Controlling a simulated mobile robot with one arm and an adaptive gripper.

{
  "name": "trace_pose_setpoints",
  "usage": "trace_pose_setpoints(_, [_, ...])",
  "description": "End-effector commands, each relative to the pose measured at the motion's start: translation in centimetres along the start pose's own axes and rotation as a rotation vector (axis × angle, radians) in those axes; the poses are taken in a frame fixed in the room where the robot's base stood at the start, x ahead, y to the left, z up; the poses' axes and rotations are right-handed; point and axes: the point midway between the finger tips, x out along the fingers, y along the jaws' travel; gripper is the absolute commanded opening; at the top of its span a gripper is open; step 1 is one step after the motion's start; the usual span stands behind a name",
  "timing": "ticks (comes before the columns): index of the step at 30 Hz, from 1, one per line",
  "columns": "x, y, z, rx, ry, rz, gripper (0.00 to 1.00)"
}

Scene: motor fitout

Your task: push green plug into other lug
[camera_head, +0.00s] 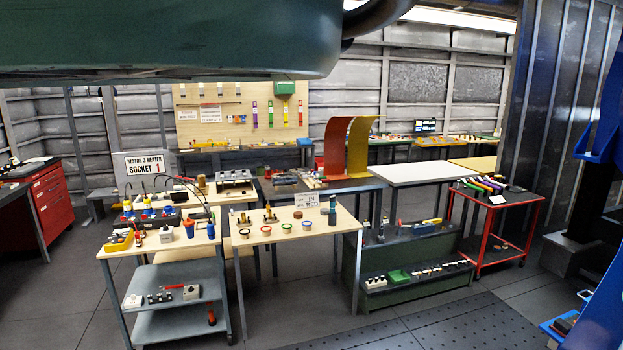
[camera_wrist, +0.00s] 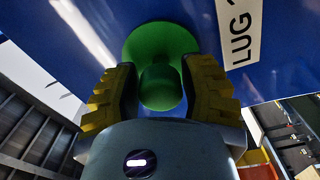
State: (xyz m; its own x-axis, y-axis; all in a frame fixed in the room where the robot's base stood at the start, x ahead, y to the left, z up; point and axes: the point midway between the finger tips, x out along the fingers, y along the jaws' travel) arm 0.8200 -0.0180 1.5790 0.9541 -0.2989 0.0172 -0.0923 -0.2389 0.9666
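The green plug (camera_wrist: 160,88) is in the middle of the wrist view, a round knob with a wide green disc (camera_wrist: 160,40) beyond it. My gripper (camera_wrist: 160,80) has a yellow-and-black finger on each side of the knob, and the knob fills the space between them. The disc lies in front of a blue face, and whether it touches it or is seated in it cannot be told. A white label (camera_wrist: 238,35) reading "LUG" is on the blue face, right of the disc; its number is cut off. No other lug shows clearly.
In the head view, a blue structure (camera_head: 600,300) stands at the right edge. Workbenches with small parts, such as a wooden-topped table (camera_head: 330,222), and a red cart (camera_head: 508,225) fill the middle. Open floor (camera_head: 300,325) lies in front. My own arm covers the top left.

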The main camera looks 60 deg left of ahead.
Motion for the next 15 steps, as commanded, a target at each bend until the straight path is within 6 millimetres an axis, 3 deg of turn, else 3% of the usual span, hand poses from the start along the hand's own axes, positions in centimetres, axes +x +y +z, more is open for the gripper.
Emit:
trace_pose_setpoints(6, [-0.03, -0.03, -0.07, 0.0, 0.002, -0.001, 0.64])
trace_pose_setpoints(15, [-0.08, -0.04, 0.0, 0.001, 0.0, -0.001, 0.64])
